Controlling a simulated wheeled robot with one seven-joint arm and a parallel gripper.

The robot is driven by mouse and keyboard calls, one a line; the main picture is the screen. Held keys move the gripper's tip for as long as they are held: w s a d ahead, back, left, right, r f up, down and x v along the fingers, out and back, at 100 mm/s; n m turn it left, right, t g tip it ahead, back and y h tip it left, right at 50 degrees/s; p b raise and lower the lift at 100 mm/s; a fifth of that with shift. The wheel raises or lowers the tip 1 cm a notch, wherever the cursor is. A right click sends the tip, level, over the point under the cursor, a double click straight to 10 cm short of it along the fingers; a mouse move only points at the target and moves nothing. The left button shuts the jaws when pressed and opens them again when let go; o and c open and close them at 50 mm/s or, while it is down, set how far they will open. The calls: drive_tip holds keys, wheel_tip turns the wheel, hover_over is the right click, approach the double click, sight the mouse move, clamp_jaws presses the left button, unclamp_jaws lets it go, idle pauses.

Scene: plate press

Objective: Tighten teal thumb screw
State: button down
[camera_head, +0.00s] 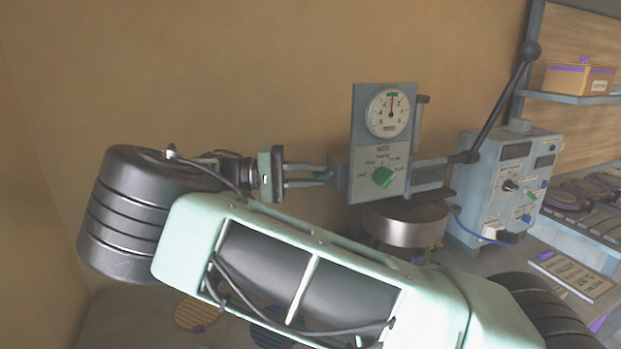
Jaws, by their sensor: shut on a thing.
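The teal thumb screw (325,176) is a small dark teal piece at the left side of the press, beside its upright panel. My gripper (322,175) reaches in from the left with its two fingers level, one above the other. Its fingertips are shut on the thumb screw and cover most of it.
A metal cylinder (405,228) sits under the press head. A long black-knobbed lever (503,100) rises at the right. A grey-blue control box (502,190) stands right of the press. A notepad (571,273) lies on the bench. Striped discs (200,313) lie below my arm. The wall at left is bare.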

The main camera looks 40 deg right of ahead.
idle(0.4)
drive_tip(key=c, duration=1.5)
unclamp_jaws()
